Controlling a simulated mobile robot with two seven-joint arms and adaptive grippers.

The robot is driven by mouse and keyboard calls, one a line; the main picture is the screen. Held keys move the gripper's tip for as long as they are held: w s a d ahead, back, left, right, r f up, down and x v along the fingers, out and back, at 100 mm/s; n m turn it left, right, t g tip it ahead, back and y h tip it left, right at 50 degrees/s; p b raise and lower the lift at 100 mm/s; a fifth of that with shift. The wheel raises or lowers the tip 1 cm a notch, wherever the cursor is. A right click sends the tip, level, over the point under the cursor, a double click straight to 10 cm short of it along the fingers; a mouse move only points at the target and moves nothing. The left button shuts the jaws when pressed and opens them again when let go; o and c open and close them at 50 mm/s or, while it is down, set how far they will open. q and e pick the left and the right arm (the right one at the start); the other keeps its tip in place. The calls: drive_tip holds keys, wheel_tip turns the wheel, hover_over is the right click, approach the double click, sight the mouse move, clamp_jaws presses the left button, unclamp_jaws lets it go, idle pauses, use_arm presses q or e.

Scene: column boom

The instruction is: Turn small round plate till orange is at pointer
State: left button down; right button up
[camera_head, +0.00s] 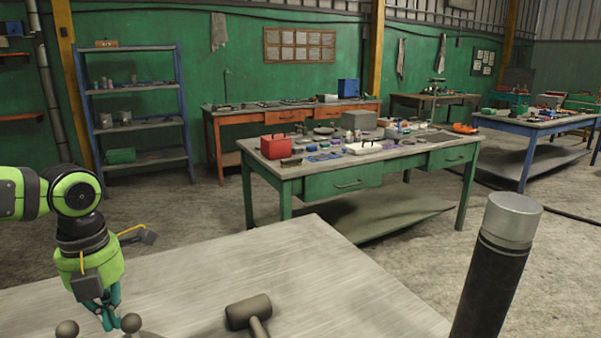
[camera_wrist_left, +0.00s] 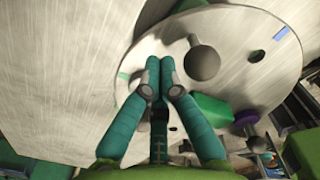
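The round plate (camera_wrist_left: 225,30) is a pale disc in the left wrist view, carrying dark round knobs (camera_wrist_left: 203,62). Blue (camera_wrist_left: 281,33), green (camera_wrist_left: 121,77) and purple (camera_wrist_left: 246,117) marks show on its rim. I see no orange mark, and I cannot make out the pointer. In the head view, two knobs (camera_head: 131,323) show at the bottom edge; the plate is mostly cut off. My left gripper (camera_head: 110,315) points down by these knobs. Its teal fingertips (camera_wrist_left: 160,72) are together over the plate, beside a knob, with nothing seen between them. My right gripper is not in view.
The table's middle is clear. Beyond the floor gap stands a green workbench (camera_head: 330,185) with a red box (camera_head: 276,147) and small parts.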

use_arm(q)
drive_tip(key=shift+d, duration=0.1)
drive_tip(key=shift+d+b, duration=0.45)
drive_tip(key=shift+d, duration=0.35)
drive_tip(key=shift+a, duration=0.6)
wheel_tip(320, 180, up, 9)
drive_tip(key=p, duration=0.5)
drive_tip(key=shift+w+r, duration=0.1)
